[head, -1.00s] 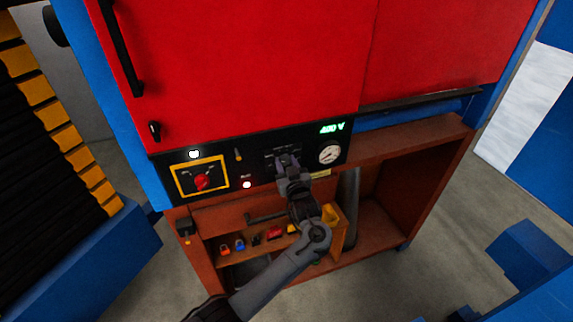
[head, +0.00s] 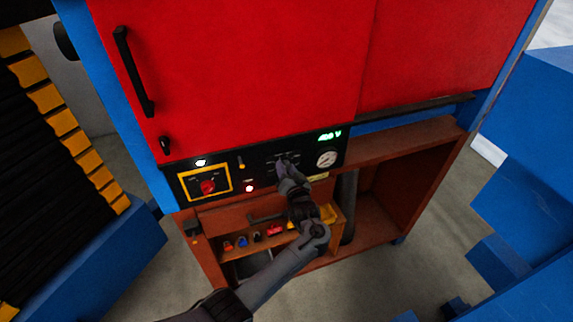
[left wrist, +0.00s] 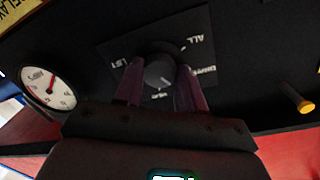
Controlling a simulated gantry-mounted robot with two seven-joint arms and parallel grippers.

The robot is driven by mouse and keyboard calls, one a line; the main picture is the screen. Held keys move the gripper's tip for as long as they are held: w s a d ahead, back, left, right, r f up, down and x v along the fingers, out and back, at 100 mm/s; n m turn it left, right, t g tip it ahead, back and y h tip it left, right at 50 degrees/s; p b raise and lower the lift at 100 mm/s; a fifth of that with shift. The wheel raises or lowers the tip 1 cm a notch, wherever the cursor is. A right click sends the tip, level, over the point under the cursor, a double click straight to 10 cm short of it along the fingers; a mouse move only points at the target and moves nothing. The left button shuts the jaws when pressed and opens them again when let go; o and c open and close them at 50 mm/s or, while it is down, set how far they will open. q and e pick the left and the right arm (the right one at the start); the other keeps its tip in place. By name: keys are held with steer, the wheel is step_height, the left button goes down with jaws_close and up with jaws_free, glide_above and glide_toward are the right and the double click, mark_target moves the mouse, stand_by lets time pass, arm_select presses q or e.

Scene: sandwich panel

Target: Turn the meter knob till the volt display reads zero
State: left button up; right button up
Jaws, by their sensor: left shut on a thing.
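The black meter knob (left wrist: 160,70) sits on a dark plate with white lettering in the left wrist view. The two fingers of my left gripper (left wrist: 158,88) stand on either side of it and are shut on it. In the head view my left gripper (head: 285,166) is at the black control panel (head: 258,176) and covers the knob. The volt display (head: 329,136) glows green at the panel's upper right and seems to read about 400 V; the small digits are hard to read. My right gripper is not in view.
A round white gauge (head: 326,158) is right of the knob. A red rotary switch (head: 208,187) on a yellow-framed plate is at the panel's left. Below, an orange shelf (head: 375,215) holds several padlocks. A red door with a black handle (head: 134,72) is above.

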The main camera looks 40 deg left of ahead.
arm_select(q)
steer(key=shift+m+p, duration=0.55)
steer(key=shift+m, duration=0.35)
steer(key=o, duration=1.1)
steer(key=shift+c, duration=0.2)
steer(key=shift+d, duration=0.15)
steer(key=v, duration=1)
steer(key=shift+s+d+b, duration=0.2)
steer(key=shift+d+b, duration=0.05)
steer(key=shift+b, duration=0.15)
